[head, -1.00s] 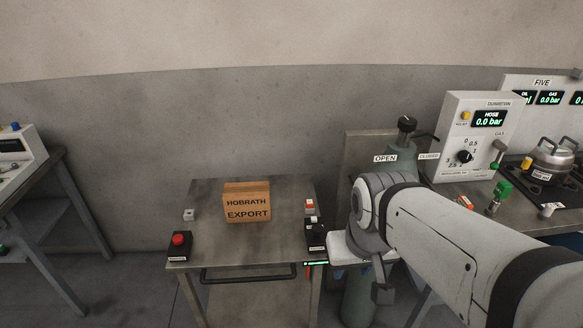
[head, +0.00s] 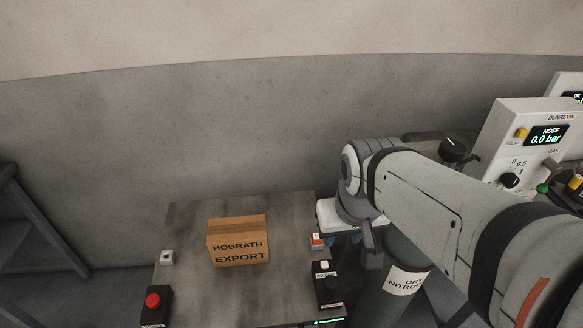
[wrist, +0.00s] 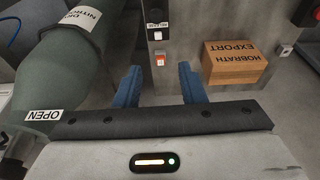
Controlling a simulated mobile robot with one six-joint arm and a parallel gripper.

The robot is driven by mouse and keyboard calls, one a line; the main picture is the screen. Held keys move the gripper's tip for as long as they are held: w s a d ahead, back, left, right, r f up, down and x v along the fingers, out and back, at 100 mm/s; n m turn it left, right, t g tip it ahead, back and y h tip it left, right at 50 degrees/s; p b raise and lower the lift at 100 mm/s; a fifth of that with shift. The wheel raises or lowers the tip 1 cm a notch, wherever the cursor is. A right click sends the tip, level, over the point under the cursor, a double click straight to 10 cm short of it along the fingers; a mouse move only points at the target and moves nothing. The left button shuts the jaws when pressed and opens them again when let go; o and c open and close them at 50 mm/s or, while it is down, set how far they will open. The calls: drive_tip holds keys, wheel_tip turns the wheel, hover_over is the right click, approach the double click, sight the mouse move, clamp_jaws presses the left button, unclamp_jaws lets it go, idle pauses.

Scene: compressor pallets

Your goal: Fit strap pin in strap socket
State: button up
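My gripper (wrist: 160,70) shows in the wrist view with its two blue fingers apart and nothing between them. Its fingertips point toward the table edge near a small white and orange-red piece (wrist: 159,59). That piece also shows in the head view (head: 317,241), at the table's right edge beside my arm; I cannot tell if it is the strap pin. A small pale block with a dark spot (head: 167,257) sits at the table's left edge and may be the strap socket. It also shows in the wrist view (wrist: 286,50), beyond the carton. No strap is clearly visible.
A HOBRATH EXPORT carton (head: 239,245) stands mid-table (head: 192,225). A red button box (head: 154,304) is front left and a black control box (head: 327,289) front right. A green nitrogen cylinder (head: 398,253) stands close right of the table. A hose-gauge panel (head: 520,140) is farther right.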

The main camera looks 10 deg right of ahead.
drive_tip(key=shift+d, duration=0.15)
drive_tip(key=shift+o, duration=1.4)
drive_tip(key=shift+w+r, duration=0.1)
drive_tip(key=shift+w, duration=0.15)
drive_tip(key=w+f+g+p, duration=0.2)
drive_tip(key=w+f+p, duration=0.2)
drive_tip(key=w+p, duration=0.55)
drive_tip(key=w+f+p, duration=0.3)
drive_tip(key=w+f, duration=0.6)
drive_tip(key=f, duration=0.4)
drive_tip(key=shift+w+d+f+g, duration=0.2)
drive_tip(key=shift+w+d+g, duration=0.15)
drive_tip(key=shift+g, duration=0.05)
